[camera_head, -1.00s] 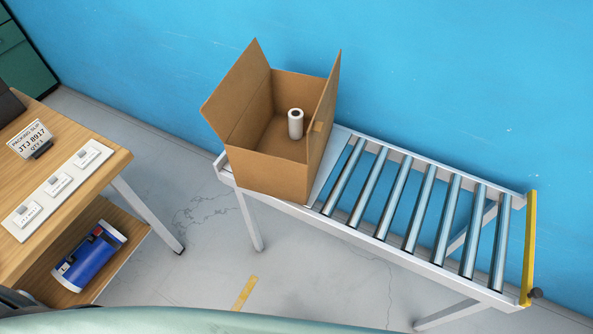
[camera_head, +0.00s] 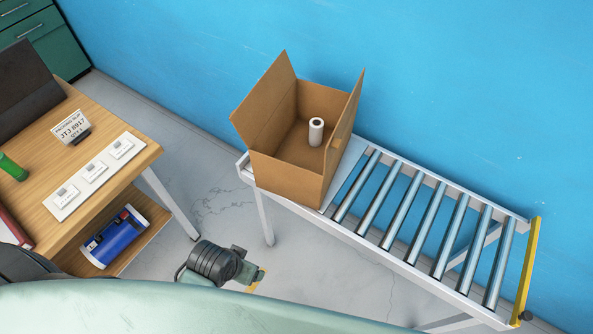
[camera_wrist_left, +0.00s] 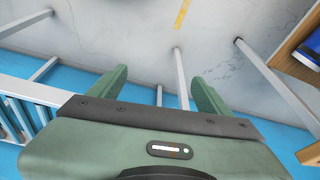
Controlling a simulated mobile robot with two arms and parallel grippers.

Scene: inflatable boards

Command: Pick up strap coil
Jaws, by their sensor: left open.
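I see nothing that I can tell for sure is the strap coil. My right gripper is not in view.
The box stands on the left end of a roller conveyor (camera_head: 412,205) with a yellow end bar (camera_head: 526,270). A wooden desk (camera_head: 110,185) at left holds a packing slip sign (camera_head: 70,128), a card tray and a green cylinder (camera_head: 12,168). A blue package (camera_head: 115,237) lies on its lower shelf.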

